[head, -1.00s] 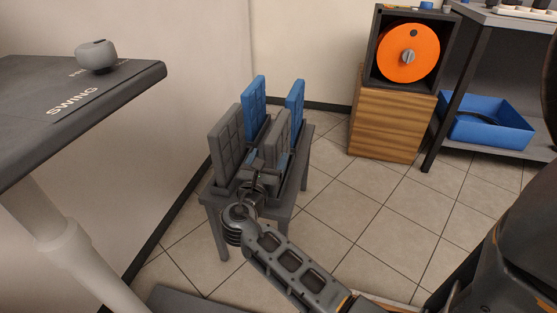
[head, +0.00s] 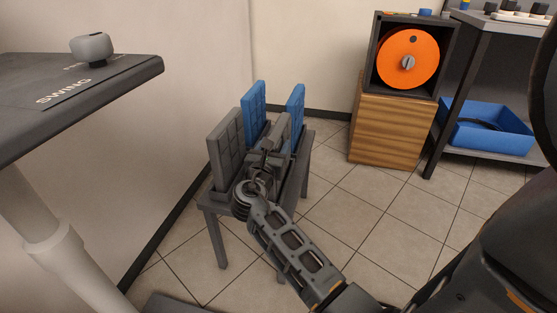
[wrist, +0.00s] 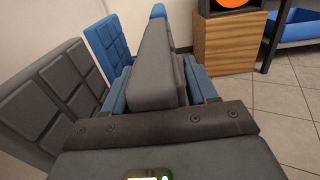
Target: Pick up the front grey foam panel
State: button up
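A grey foam panel (head: 283,131) stands upright at the right of a grey rack on a small table. A second grey panel (head: 226,145) stands to its left. My gripper (head: 275,146) reaches in at the near end of the right-hand grey panel. In the wrist view my gripper's blue-padded fingers (wrist: 158,88) are spread, one on each side of this grey panel (wrist: 155,65). I cannot tell whether the pads touch it. The left-hand grey panel (wrist: 55,100) is outside the fingers. The right-hand panel's lower part is hidden.
Two blue panels (head: 254,110) (head: 296,105) stand behind the grey ones. The small grey table (head: 215,210) is close to the wall. A dark SWING desk (head: 110,75) juts in at left. A wooden cabinet (head: 388,130) stands at right, with open tiled floor before it.

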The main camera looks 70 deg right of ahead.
grip_shut()
dwell(0.3)
